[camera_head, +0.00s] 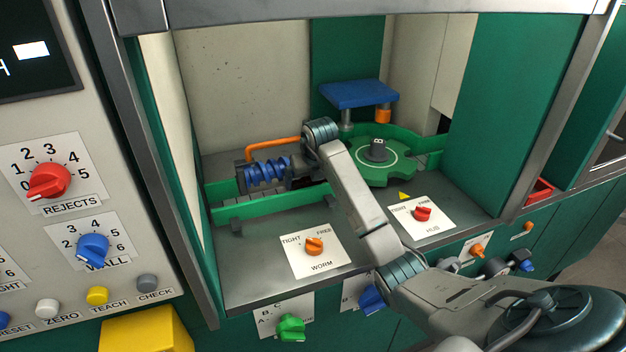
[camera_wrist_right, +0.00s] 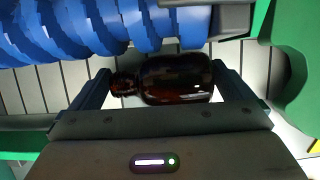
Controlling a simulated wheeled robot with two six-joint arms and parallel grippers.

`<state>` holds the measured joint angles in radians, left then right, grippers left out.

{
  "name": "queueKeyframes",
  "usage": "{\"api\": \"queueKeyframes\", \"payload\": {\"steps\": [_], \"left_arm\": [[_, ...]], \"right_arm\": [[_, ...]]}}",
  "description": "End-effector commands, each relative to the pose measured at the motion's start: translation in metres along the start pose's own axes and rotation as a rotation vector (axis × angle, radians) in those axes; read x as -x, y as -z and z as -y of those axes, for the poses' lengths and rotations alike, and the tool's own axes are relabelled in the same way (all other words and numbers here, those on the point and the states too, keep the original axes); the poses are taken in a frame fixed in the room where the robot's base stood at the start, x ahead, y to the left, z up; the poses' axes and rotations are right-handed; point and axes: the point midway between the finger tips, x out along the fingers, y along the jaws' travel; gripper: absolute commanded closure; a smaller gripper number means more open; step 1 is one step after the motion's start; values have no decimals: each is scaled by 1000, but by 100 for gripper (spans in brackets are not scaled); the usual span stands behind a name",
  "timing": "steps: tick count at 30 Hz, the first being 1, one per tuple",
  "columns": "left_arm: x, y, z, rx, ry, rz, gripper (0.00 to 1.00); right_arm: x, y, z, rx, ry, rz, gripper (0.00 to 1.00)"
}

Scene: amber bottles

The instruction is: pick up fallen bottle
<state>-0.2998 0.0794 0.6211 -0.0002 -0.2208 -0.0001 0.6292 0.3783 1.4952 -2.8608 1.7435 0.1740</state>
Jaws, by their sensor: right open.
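A brown amber bottle (camera_wrist_right: 178,78) lies on its side in the right wrist view, its neck pointing left. My right gripper (camera_wrist_right: 163,72) is open, with one finger beside the neck end and the other beside the base end. I cannot tell whether either finger touches the bottle. In the head view my right arm reaches into the machine bay and its gripper (camera_head: 302,178) is at the right end of the blue worm screw (camera_head: 264,172). I cannot make out the bottle in the head view. My left gripper is not in view.
The blue worm lies just beyond the bottle in the wrist view. A green star wheel (camera_head: 385,172) with a hub stands right of my gripper. A green rail (camera_head: 255,208) runs in front of the worm. A blue plate (camera_head: 358,94) stands behind. Bay walls enclose both sides.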

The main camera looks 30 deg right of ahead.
Motion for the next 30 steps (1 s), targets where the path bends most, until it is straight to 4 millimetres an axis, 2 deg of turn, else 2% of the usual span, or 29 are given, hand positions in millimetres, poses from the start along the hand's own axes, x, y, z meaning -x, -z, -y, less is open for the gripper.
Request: {"api": "queueKeyframes", "payload": {"steps": [1,6,14,17,24,30], "left_arm": [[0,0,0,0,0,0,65],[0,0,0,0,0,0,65],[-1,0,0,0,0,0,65],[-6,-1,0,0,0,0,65],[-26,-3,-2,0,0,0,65],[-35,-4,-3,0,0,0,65]], "right_arm": [[0,0,0,0,0,0,0],[0,0,0,0,0,0,33],[1,-1,0,0,-1,2,34],[8,-4,0,0,-1,4,34],[50,-22,0,0,-2,7,34],[80,-34,0,-1,-2,4,34]]}}
